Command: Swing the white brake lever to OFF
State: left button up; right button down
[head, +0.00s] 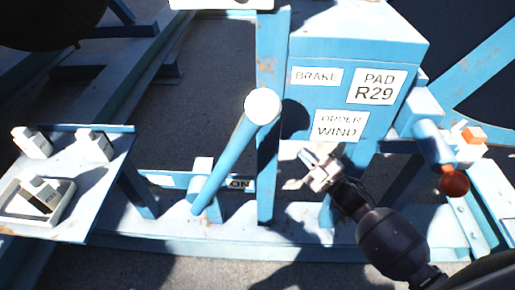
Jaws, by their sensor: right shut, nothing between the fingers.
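The brake lever (226,165) is a blue bar with a round white knob (263,106) on top. It leans up and to the right from a pivot low on the blue frame. An ON label (238,184) shows just right of the lever's lower part. No OFF marking can be read. My right gripper (308,160) is shut and empty, to the right of the lever and below the knob in the picture, apart from both. A blue upright post (267,180) stands between them in the picture. My left gripper is not in view.
A blue box (340,50) carries BRAKE, PAD R29 and WIND labels. A handle with an orange-red knob (454,181) stands at the right. A blue-white shelf (75,230) with several white blocks is at the left. Open ground shows between shelf and lever.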

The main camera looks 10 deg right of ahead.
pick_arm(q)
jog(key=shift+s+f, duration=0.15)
pick_arm(e)
jog(key=s+a+n+g+y, duration=0.2)
jog(key=s+n+g+y, duration=0.4)
jog(key=n+y, duration=0.5)
jog(key=n+g, duration=0.1)
jog(key=n, duration=0.1)
jog(key=shift+s+a+r+n, duration=0.2)
jog(key=shift+s+a+n, duration=0.05)
jog(key=shift+a+n, duration=0.15)
pick_arm(q)
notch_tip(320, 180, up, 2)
jog(key=p, duration=0.2)
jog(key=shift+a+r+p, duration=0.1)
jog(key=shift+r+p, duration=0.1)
jog(key=shift+p, duration=0.1)
pick_arm(e)
jog(key=x, duration=1.4)
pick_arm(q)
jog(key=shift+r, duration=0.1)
